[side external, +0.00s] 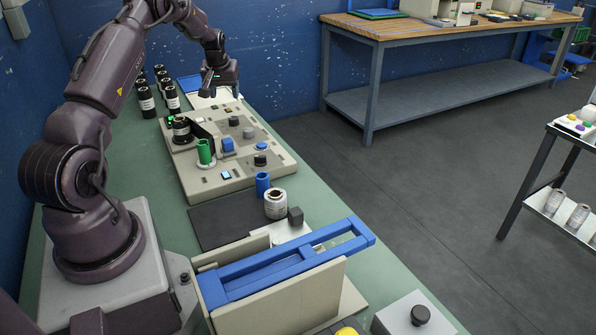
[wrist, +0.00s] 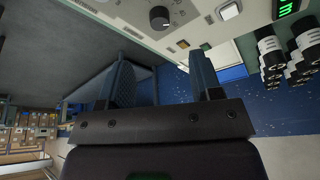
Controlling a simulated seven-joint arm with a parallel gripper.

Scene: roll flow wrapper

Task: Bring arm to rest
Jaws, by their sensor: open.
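My gripper (side external: 209,82) is at the far end of the green bench (side external: 133,148), raised above it near the back blue wall. In the wrist view my gripper (wrist: 160,72) shows two fingers well apart with nothing between them. Past the fingers lies the beige machine panel (wrist: 180,28) with a dark knob. In the side external view the machine panel (side external: 223,180) holds a dark roll (side external: 181,130) on its left, a green cylinder (side external: 205,151) and blue blocks. My gripper is apart from all of these.
Several black rolls with white labels (side external: 147,103) stand behind the panel at left; they also show in the wrist view (wrist: 272,58). A blue frame (side external: 285,262), a blue cylinder (side external: 262,183) and a pale labelled roll (side external: 275,204) are nearer. A wooden table (side external: 420,28) stands beyond open floor.

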